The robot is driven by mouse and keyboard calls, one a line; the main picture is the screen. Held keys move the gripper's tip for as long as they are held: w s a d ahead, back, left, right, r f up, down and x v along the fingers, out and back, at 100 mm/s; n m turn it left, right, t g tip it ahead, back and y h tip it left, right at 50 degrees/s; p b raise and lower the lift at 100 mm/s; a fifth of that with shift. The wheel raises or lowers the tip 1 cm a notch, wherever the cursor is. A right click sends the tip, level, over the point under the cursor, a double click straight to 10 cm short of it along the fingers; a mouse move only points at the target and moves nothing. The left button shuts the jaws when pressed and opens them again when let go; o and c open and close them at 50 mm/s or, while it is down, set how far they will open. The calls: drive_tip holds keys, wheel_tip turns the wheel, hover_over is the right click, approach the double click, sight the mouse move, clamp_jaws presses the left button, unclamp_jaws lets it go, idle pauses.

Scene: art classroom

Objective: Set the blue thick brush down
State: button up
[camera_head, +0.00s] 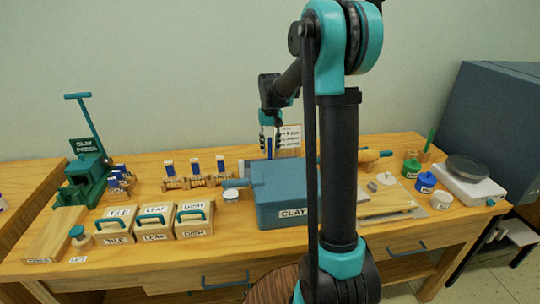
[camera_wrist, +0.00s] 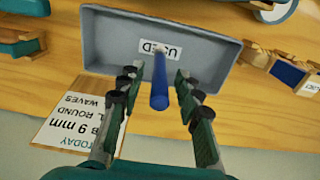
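A thick blue brush (camera_wrist: 159,92) shows between the fingers of my gripper (camera_wrist: 157,76) in the wrist view. It points lengthwise away from the camera, with its far end over a grey tray (camera_wrist: 110,42) labelled USED. Gaps show on both sides of the brush, so the fingers look open around it. Whether the brush's far end touches the tray floor I cannot tell. In the head view my gripper (camera_head: 269,125) points down behind the blue CLAY box (camera_head: 285,195), with the blue brush (camera_head: 268,147) below it. The tray is mostly hidden there.
A printed card (camera_wrist: 80,120) stands or lies beside the tray. Wooden racks with blue-labelled blocks (camera_head: 195,180) are left of the CLAY box. TILE, LEAF and DISH boxes (camera_head: 155,222) sit in front. A scale (camera_head: 467,184) and paint pots are at right.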

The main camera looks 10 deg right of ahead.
wheel_tip(320, 180, up, 7)
drive_tip(key=shift+r, duration=0.15)
